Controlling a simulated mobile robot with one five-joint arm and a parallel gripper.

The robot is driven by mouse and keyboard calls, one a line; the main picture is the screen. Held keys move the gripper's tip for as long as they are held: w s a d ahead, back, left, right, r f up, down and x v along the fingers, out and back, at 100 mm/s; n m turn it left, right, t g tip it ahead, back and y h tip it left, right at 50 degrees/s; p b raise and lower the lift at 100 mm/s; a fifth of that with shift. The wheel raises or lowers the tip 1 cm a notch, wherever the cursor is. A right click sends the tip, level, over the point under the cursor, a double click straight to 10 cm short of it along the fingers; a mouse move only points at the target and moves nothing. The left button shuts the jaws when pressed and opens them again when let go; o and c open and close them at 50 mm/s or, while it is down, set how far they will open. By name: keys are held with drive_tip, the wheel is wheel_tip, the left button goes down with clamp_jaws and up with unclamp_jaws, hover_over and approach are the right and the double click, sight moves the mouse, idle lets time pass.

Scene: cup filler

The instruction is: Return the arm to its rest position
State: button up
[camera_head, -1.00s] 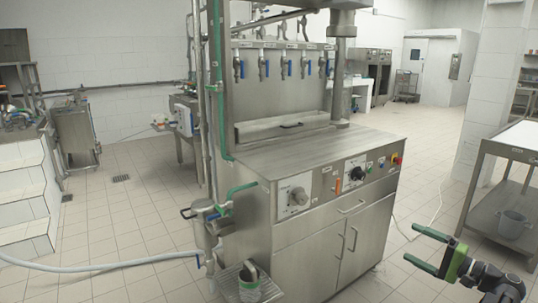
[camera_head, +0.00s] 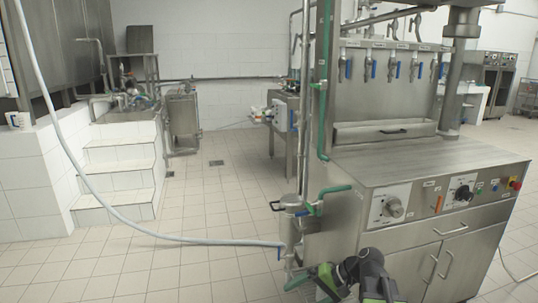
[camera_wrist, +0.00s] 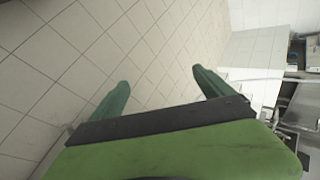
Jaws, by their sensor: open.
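My arm (camera_head: 366,272) shows at the bottom of the head view, in front of the left end of the steel filler machine (camera_head: 385,170). Part of my green gripper shows beside it, but its fingers are hard to make out there. In the wrist view my gripper (camera_wrist: 161,80) has two green fingers spread well apart. Nothing is between them, and tiled floor lies beyond. The gripper is open and empty.
A pale hose (camera_head: 150,235) runs from upper left to the machine's lower left pipework (camera_head: 290,235). White tiled steps (camera_head: 118,170) stand at the left, with a white mug (camera_head: 18,119) on the ledge. Tiled floor (camera_head: 200,200) is clear in the middle.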

drive_tip(key=s+a+f+n+g+h, duration=0.1)
drive_tip(key=s+a+f+n+h, duration=0.1)
drive_tip(key=s+a+f+h, duration=0.15)
drive_tip(key=s+d+f+h, duration=0.2)
drive_tip(key=d+f+h, duration=0.25)
drive_tip(key=d, duration=0.25)
wheel_tip(320, 180, up, 27)
drive_tip(key=d+h+p, duration=0.1)
drive_tip(key=d+p, duration=0.1)
drive_tip(key=p, duration=2.4)
drive_tip(key=shift+w+f, duration=0.2)
drive_tip(key=shift+w, duration=0.15)
drive_tip(key=shift+f, duration=0.1)
